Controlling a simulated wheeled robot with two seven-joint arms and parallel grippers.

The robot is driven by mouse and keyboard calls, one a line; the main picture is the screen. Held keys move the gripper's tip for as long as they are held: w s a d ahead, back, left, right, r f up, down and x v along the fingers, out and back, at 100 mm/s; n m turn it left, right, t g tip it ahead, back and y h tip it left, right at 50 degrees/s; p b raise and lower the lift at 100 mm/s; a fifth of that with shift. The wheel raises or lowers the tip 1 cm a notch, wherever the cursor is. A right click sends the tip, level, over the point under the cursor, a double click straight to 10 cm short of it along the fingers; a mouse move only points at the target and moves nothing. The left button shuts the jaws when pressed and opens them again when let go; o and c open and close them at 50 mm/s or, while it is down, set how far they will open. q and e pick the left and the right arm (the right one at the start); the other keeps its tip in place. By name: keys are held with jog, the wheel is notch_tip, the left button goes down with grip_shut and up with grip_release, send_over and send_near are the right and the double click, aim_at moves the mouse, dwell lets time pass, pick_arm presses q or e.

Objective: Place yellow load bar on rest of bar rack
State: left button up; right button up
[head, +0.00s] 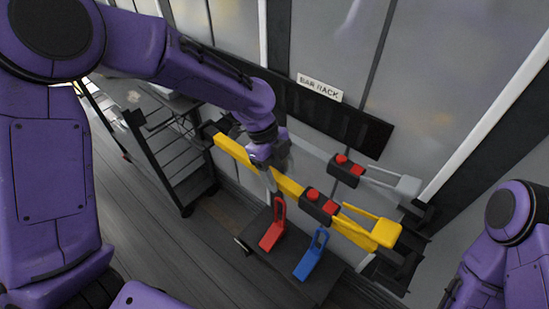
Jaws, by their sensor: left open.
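The yellow load bar (291,187) runs slantwise along the wall below the sign, from upper left to lower right. It has a dark ratchet block with red parts (318,204) and a broad yellow right end (385,233). The bar rack (394,270) shows as dark brackets by the bar's ends; whether the bar touches them I cannot tell. My left gripper (271,178) is open at the left half of the bar, its fingers at or around it. My wrist hides part of the bar there. My right arm shows at the right edge, but its gripper is out of view.
A grey load bar (397,184) with a red-topped block lies behind the yellow one. A black board with a "BAR RACK" sign (320,88) is above. A red chock (273,233) and a blue chock (311,257) stand on a dark low platform. Steps (178,165) are at left.

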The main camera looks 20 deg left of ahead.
pick_arm(q)
jog(key=v, duration=1.1)
jog(key=shift+b, duration=0.35)
